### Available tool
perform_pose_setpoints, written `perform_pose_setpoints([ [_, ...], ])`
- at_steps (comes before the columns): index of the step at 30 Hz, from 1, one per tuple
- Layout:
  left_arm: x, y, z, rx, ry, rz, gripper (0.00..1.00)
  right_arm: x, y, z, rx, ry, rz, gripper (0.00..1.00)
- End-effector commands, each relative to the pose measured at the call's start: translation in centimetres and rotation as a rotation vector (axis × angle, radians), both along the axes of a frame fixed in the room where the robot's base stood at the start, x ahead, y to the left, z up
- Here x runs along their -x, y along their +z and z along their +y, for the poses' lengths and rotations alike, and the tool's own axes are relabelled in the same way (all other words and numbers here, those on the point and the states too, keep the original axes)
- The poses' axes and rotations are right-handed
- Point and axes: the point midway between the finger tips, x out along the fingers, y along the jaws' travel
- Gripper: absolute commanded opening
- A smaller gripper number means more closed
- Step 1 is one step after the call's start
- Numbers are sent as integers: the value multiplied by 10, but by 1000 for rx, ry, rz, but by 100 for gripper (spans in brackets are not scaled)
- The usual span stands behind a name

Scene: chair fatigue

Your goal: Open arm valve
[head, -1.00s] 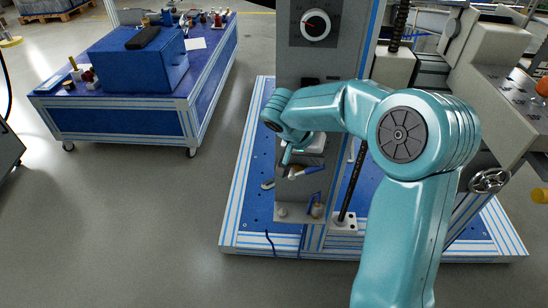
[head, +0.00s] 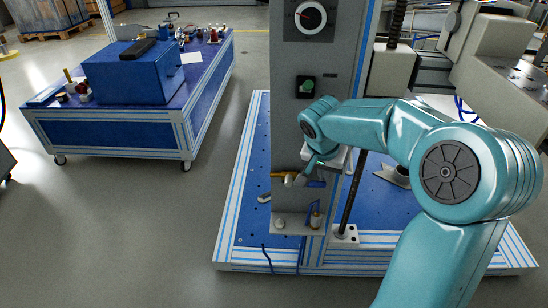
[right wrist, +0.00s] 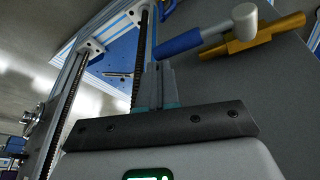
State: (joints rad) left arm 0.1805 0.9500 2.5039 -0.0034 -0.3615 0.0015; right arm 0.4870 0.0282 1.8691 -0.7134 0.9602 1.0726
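The arm valve (head: 288,179) is on the lower part of the grey column, with a brass body, a pale round knob and a blue handle (head: 316,183). In the right wrist view the blue handle (right wrist: 180,43) points left from the knob, beside the brass body (right wrist: 268,33). My right gripper (head: 312,170) is just above the handle in the head view. In the right wrist view its fingers (right wrist: 158,72) look closed together near the handle's free end, with nothing seen between them; contact cannot be told. My left gripper is not in view.
The grey column (head: 290,130) carries a dial (head: 310,17) and a green switch (head: 307,86). A black threaded rod (head: 350,195) stands close on the right. A blue cart (head: 110,135) stands left, across clear floor.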

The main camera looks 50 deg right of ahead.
Motion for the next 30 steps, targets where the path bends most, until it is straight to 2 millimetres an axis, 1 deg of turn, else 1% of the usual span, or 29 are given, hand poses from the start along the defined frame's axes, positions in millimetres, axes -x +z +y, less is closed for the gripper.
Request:
perform_pose_setpoints([
  [1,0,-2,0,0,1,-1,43,3,-8,2,-9,0,19,0],
  [14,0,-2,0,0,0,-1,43,4,-10,2,-11,-1,26,0],
  [17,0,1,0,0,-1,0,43,4,-3,3,-10,-1,23,0],
  [20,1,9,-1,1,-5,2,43,5,14,8,-6,-1,16,0],
  [22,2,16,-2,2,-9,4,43,5,32,13,0,1,9,0],
  [23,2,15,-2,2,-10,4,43,5,32,20,-1,4,9,0],
  [24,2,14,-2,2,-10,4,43,7,29,32,0,7,10,0],
  [30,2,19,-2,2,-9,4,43,15,30,84,3,8,4,0],
])
